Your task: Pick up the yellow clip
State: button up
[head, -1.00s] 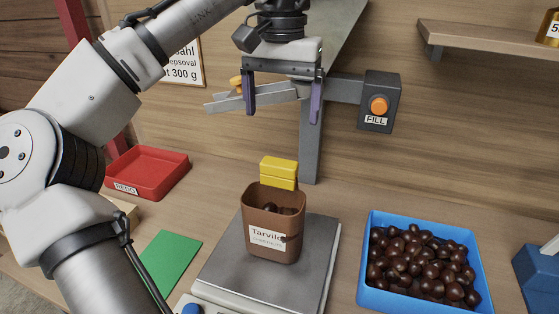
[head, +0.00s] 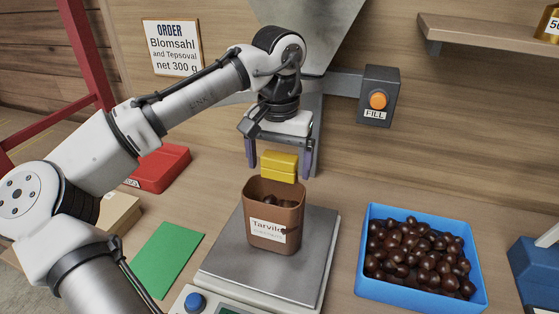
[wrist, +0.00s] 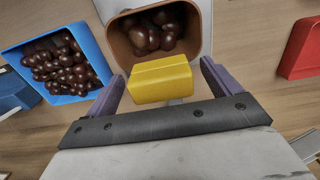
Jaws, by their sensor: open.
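The yellow clip (head: 279,167) sits at the back rim of the brown container labelled "Tarvilo" (head: 273,215). In the wrist view the clip (wrist: 161,80) lies between the two purple fingers of my gripper (wrist: 162,88), with gaps at both sides. My gripper (head: 280,170) is open, pointing down just behind and above the container, and holds nothing. In the head view the clip hides part of the space between the fingers. Several chestnuts (wrist: 155,36) lie inside the container.
The container stands on a scale (head: 225,255). A blue crate of chestnuts (head: 365,255) is to the right, a red tray (head: 163,170) to the left, and a green card (head: 165,258) in front of it. The grey post and FILL box (head: 378,95) are behind my gripper.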

jog(key=shift+f, duration=0.15)
jog(key=c, duration=1.1)
jog(key=shift+o, duration=0.2)
